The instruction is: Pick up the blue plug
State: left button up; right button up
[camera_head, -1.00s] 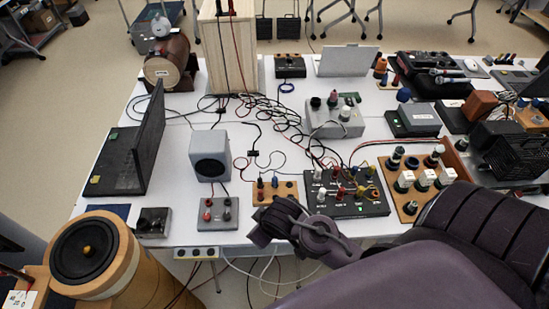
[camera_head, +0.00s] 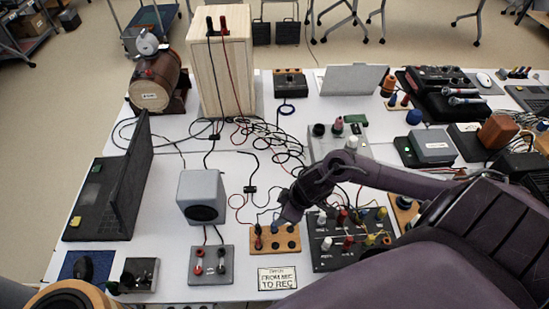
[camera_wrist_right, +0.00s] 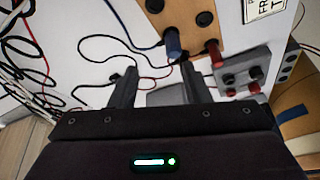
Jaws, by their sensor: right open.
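The blue plug (camera_wrist_right: 172,42) stands in the wooden socket board (camera_wrist_right: 195,18) in the right wrist view, with a dark cable at it. In the head view the blue plug (camera_head: 275,228) is partly hard to make out beside my gripper, on the wooden board (camera_head: 262,248). My right gripper (camera_wrist_right: 158,70) is open and empty, its two fingers apart. The plug lies just beyond the fingertips, closer to the right-hand finger in that view. In the head view the right gripper (camera_head: 287,212) is above the board's back edge. My left gripper is not in view.
A red plug (camera_wrist_right: 213,52) stands in the same board close by. A black panel with several plugs (camera_head: 345,245) is to the right, a grey terminal box (camera_head: 211,265) to the left. A grey speaker (camera_head: 203,195) and loose cables (camera_head: 265,140) lie behind.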

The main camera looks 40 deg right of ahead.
jog(key=f, duration=0.1)
jog(key=a+f, duration=0.2)
jog(key=shift+s+a, duration=0.15)
jog(key=shift+s, duration=0.1)
jog(key=x, duration=0.3)
jog(key=shift+d+p, duration=0.2)
jog(key=shift+p, duration=0.15)
jog(key=shift+w+a+f, duration=0.15)
jog(key=shift+f, duration=0.2)
jog(key=c, duration=0.7)
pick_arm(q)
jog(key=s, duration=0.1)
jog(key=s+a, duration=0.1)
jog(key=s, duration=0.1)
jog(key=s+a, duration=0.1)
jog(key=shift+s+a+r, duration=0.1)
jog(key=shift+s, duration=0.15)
pick_arm(e)
grip_shut()
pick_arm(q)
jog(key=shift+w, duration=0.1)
pick_arm(e)
jog(key=shift+r, duration=0.1)
